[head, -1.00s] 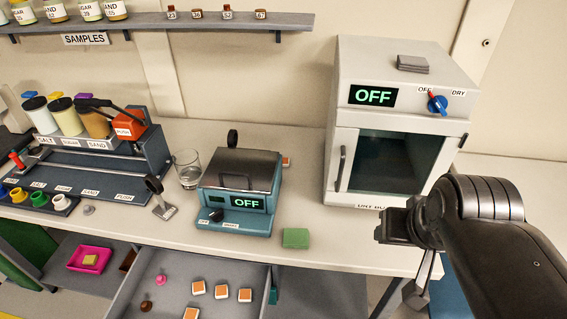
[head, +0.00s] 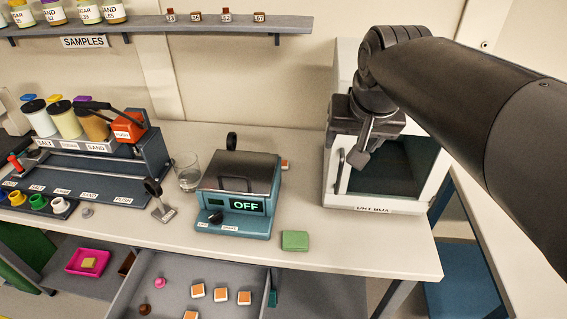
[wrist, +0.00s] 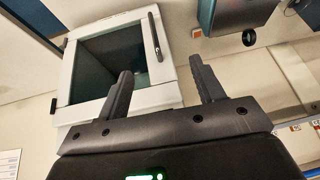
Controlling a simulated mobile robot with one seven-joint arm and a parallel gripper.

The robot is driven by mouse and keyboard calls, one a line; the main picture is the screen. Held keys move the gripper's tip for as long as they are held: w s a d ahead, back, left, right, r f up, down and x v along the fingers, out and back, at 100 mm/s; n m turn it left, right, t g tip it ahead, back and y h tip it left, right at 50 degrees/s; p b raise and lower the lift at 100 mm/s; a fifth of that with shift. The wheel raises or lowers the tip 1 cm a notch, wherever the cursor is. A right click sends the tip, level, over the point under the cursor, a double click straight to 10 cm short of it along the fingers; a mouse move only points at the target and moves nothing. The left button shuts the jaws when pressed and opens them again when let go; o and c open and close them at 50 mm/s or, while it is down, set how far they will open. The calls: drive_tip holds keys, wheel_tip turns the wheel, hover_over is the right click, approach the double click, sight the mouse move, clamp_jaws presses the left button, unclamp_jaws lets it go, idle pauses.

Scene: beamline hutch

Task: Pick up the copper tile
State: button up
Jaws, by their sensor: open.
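Several small white-sided tiles with orange-copper tops lie in the open drawer; one copper-topped tile (head: 221,295) is near its middle. A similar small orange-topped piece (head: 285,163) shows partly behind the right edge of the blue-grey device; it also seems to show in the wrist view (wrist: 196,32). I cannot tell which is the copper tile. My gripper (head: 363,158) is in front of the dry box, up and right of the drawer and apart from the tiles. In the wrist view (wrist: 165,78) its two fingers are spread with nothing between them.
The dry box (head: 340,190) stands on the bench (head: 350,240) at right. The blue-grey device (head: 235,190) reads OFF, with a green block (head: 295,241) in front. A glass (head: 187,172) stands left of it. The drawer (head: 170,268) juts out below the bench. The bench's front right is clear.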

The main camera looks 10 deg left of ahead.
drive_tip(key=w+a+r+g, duration=0.1)
drive_tip(key=w+a+r, duration=0.1)
drive_tip(key=w+a, duration=0.75)
drive_tip(key=g+h, duration=0.1)
drive_tip(key=g, duration=0.3)
hover_over(283, 163)
wheel_tip(283, 163, down, 23)
drive_tip(key=f, duration=0.5)
drive_tip(key=shift+w+a+f, duration=0.2)
drive_tip(key=shift+w, duration=0.05)
drive_tip(key=f, duration=0.4)
drive_tip(key=shift+s+d+f, duration=0.15)
drive_tip(key=shift+s+f, duration=0.2)
drive_tip(key=shift+f, duration=0.6)
drive_tip(key=shift+c, duration=0.3)
drive_tip(key=c, duration=1)
